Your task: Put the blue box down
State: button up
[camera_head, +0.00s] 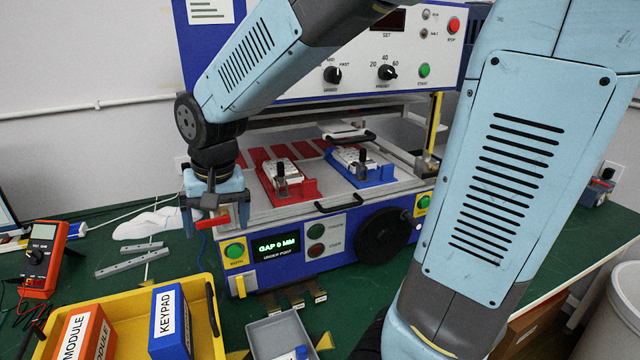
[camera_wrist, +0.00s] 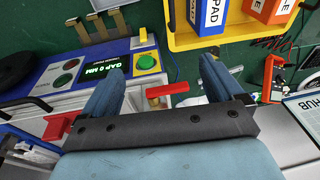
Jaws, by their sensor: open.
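The blue box (camera_head: 172,322), labelled KEYPAD, stands upright in the right part of the yellow tray (camera_head: 209,318). In the wrist view the blue box (camera_wrist: 207,17) shows at the top, cut off by the edge, with the yellow tray's rim (camera_wrist: 215,38) below it. My gripper (camera_head: 207,222) is open by the machine's left front corner, above and apart from the blue box. In the wrist view my gripper (camera_wrist: 158,78) has its fingers wide apart, with no box between them. A red handle (camera_wrist: 168,89) shows between the fingers; I cannot tell whether they touch it.
An orange MODULE box (camera_head: 83,335) stands left of the blue box. The test machine (camera_head: 290,275) with red and blue fixtures is behind. A grey bin (camera_head: 281,335) is right of the tray.

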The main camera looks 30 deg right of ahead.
jog(key=s+d+r+t, duration=0.1)
jog(key=s+d+r, duration=0.3)
jog(key=d, duration=0.4)
jog(key=s+d+r+t+h, duration=0.1)
jog(key=s+d+r+t, duration=0.1)
jog(key=s+d+r, duration=0.3)
jog(key=shift+s+d+n+t, duration=0.3)
jog(key=shift+s+d, duration=0.8)
jog(key=shift+d, duration=0.35)
